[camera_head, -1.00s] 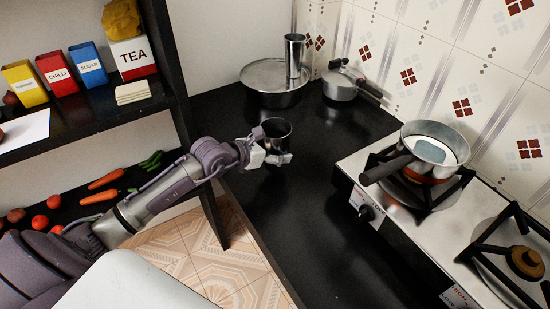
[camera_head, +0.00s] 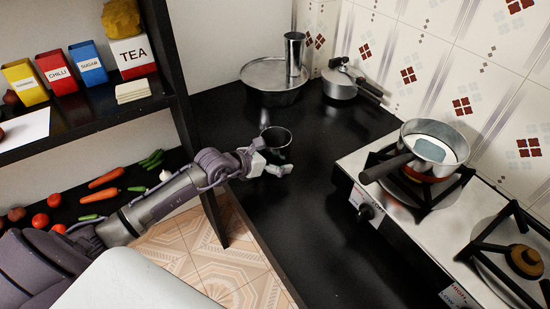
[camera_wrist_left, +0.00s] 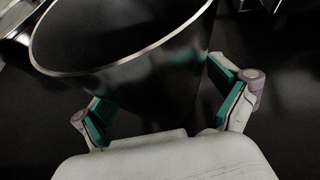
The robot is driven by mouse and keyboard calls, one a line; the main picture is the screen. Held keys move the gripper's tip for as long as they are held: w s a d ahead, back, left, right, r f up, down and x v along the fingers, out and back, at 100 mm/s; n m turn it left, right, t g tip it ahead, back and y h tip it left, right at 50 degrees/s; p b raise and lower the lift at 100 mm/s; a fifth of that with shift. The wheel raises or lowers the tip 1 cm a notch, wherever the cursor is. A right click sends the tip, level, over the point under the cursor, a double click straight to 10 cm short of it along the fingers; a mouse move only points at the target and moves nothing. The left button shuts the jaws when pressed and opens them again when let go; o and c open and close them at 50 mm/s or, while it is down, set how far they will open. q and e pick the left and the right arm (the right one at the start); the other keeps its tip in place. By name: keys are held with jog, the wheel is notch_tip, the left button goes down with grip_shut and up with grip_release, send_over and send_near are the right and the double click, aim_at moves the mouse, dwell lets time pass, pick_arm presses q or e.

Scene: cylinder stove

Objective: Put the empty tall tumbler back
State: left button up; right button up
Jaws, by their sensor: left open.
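A shiny metal tumbler (camera_head: 275,142) is upright and appears to stand on the black counter, near its left edge. Its inside looks dark. My left gripper (camera_head: 268,166) is open at the near side of the tumbler, low down. In the left wrist view the tumbler (camera_wrist_left: 130,80) fills the upper middle, with the green-padded fingers of my left gripper (camera_wrist_left: 165,108) spread on either side of its lower part. I cannot tell whether a pad touches it. A second, tall steel cylinder (camera_head: 294,55) stands on a lidded pot at the back. My right gripper is out of view.
The lidded pot (camera_head: 273,82) and a cooker with a handle (camera_head: 340,83) are at the back. A stove (camera_head: 345,168) with a saucepan (camera_head: 430,145) is at the right. A shelf (camera_head: 90,121) with boxes and vegetables is at the left. The front counter is clear.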

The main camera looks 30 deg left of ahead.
pick_arm(q)
jog(key=shift+r, duration=0.25)
jog(key=shift+s+a, duration=0.15)
jog(key=shift+s, duration=0.2)
jog(key=v, duration=1.1)
jog(key=shift+r, duration=0.2)
jog(key=shift+a, duration=0.1)
